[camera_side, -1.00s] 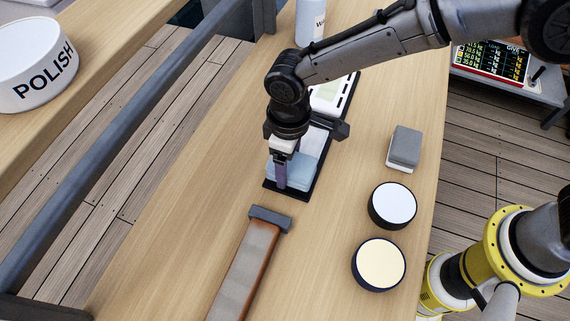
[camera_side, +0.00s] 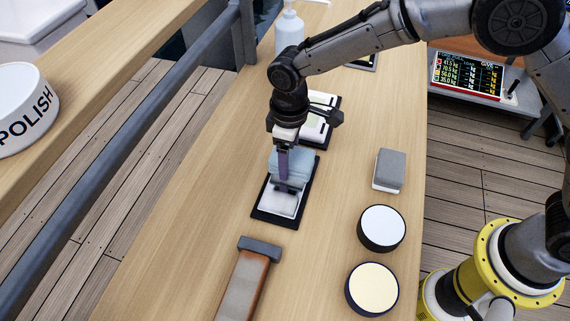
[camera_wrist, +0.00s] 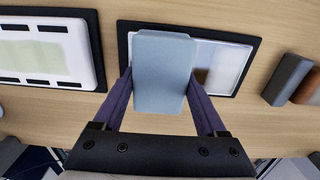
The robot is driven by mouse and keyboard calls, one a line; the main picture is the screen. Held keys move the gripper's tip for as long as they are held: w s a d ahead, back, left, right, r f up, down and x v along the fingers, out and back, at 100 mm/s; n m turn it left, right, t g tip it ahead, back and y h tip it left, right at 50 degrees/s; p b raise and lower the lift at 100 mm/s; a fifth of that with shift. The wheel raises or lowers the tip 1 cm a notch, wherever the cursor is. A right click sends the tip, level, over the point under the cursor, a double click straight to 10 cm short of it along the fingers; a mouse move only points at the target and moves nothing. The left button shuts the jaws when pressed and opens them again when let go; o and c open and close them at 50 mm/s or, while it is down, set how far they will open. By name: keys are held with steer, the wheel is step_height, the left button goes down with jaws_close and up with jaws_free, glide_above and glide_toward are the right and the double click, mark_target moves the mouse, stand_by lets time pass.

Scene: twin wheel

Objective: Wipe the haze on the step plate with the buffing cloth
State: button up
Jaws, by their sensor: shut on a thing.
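The light blue buffing cloth (camera_side: 293,163), a folded pad, is in my gripper (camera_side: 284,182). In the wrist view the cloth (camera_wrist: 162,70) sits between the two purple fingers of my gripper (camera_wrist: 160,78), which are shut on it. The cloth is over the step plate (camera_side: 280,208), a pale shiny plate in a black frame. It covers the plate's upper end in the side view; the lower end is bare. In the wrist view the bare part of the plate (camera_wrist: 228,65) shows a whitish film and a brownish patch beside the cloth. Whether the cloth touches the plate is unclear.
A white slotted panel (camera_side: 315,127) lies just behind the plate. A brown bar with a grey end (camera_side: 259,248) lies in front. A grey block (camera_side: 389,168) and two round tins, white-topped (camera_side: 381,227) and cream-topped (camera_side: 372,288), stand right. A pump bottle (camera_side: 288,30) stands behind.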

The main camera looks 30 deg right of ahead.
mark_target(272, 210)
steer(key=shift+w+d, duration=1.4)
steer(key=shift+s+a, duration=5.35)
step_height(272, 210, up, 8)
